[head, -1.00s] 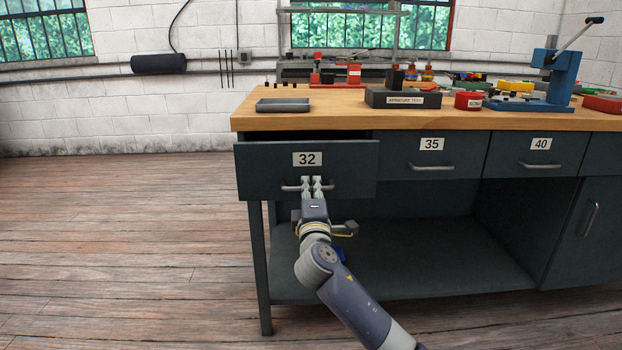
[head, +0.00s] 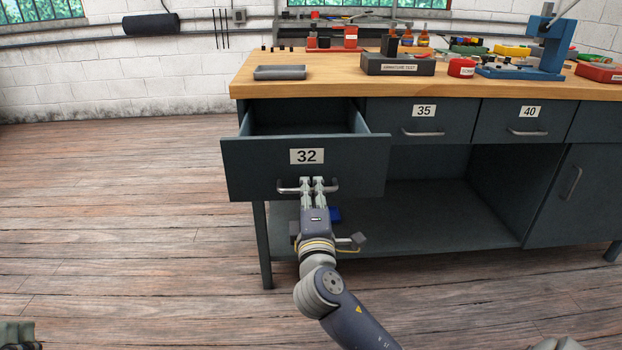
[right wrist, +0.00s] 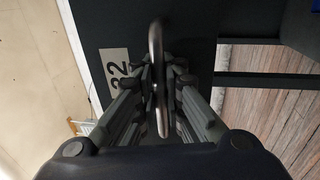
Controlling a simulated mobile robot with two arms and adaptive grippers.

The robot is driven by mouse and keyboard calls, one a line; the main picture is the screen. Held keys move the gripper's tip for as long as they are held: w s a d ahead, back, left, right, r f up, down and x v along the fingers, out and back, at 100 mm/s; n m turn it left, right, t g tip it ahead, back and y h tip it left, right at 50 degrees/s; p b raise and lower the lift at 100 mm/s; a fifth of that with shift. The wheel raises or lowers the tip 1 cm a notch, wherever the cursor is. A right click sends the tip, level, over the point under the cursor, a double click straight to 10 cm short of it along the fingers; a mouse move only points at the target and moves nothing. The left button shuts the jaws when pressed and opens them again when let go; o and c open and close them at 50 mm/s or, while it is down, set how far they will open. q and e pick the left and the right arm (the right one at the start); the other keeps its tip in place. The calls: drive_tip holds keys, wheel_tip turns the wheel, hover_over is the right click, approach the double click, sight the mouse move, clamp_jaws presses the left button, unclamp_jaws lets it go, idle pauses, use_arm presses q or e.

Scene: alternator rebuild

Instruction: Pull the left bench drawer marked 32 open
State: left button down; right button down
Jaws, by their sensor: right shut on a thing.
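The dark grey drawer (head: 250,170) with the white label 32 (head: 306,156) is at the left end of the bench and stands partly open, its front well out from the bench. The part of its inside (head: 300,118) that shows looks empty; the rear is hidden under the bench top. My right gripper (head: 312,184) is shut on the drawer's metal bar handle (head: 333,187). In the right wrist view the handle (right wrist: 157,80) runs between the two fingers, beside the label (right wrist: 117,75).
Drawers marked 35 (head: 424,120) and 40 (head: 528,120) are closed. A grey tray (head: 280,73) lies on the wooden bench top (head: 340,86) above the open drawer. A blue object (head: 335,214) sits on the lower shelf. The floor (head: 120,200) left of the bench is clear.

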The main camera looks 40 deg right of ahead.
drive_tip(key=shift+s+a+f, duration=0.15)
drive_tip(key=shift+s, duration=0.05)
drive_tip(key=c, duration=1.7)
unclamp_jaws()
drive_tip(key=v, duration=1.2)
drive_tip(key=shift+r, duration=0.2)
